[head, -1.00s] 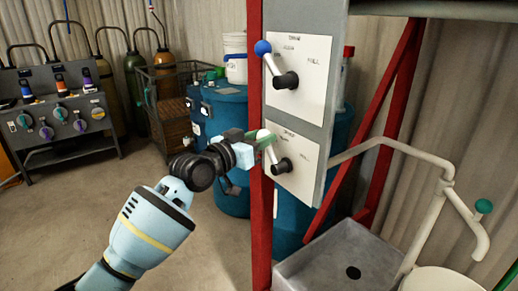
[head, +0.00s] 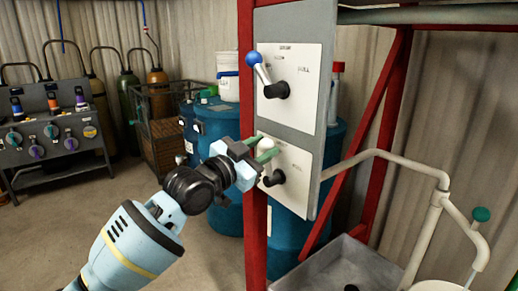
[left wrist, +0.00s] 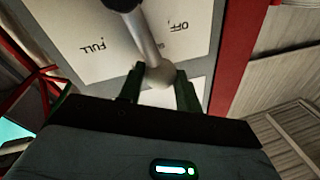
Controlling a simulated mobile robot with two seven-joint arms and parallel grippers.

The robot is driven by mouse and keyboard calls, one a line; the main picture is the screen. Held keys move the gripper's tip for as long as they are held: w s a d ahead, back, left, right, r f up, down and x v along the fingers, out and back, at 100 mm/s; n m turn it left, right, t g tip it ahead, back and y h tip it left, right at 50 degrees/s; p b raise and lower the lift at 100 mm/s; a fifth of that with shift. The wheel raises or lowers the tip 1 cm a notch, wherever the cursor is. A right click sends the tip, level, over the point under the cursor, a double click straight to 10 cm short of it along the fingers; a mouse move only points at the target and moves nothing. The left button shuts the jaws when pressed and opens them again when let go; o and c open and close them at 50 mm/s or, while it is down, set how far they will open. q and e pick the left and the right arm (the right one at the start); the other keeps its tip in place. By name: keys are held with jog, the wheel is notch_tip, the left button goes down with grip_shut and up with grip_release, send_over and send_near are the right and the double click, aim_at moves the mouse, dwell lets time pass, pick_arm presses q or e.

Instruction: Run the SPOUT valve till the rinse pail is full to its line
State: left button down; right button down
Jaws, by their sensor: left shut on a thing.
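The lower valve's lever has a pale ball knob (head: 264,143) and a dark hub (head: 274,179) on a white plate (head: 297,163). Its plate lettering is too small to read in the head view. The left wrist view shows OFF and FULL on a plate (left wrist: 105,48). My left gripper (head: 268,152) is shut on the knob, which sits between its green fingers; the lever leans slightly left of upright. A pale bent spout pipe (head: 469,235) hangs at right, above a white round pail (head: 440,286) cut off by the lower edge. Its line and water level are not visible. My right gripper is not in view.
Above is a second valve with a blue knob (head: 253,58). A red post (head: 254,230) stands close beside my gripper. A grey basin (head: 325,270) is below. Blue drums (head: 225,120) stand behind; a cylinder panel (head: 50,125) is far left. Open floor lies left.

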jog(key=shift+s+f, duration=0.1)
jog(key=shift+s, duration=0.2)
pick_arm(q)
jog(key=c, duration=1)
grip_release()
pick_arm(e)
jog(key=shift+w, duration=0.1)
pick_arm(q)
jog(key=shift+s+a+f, duration=0.1)
jog(key=shift+s+a, duration=0.25)
jog(key=shift+s, duration=0.05)
jog(key=v, duration=0.6)
jog(key=shift+s+a, duration=0.3)
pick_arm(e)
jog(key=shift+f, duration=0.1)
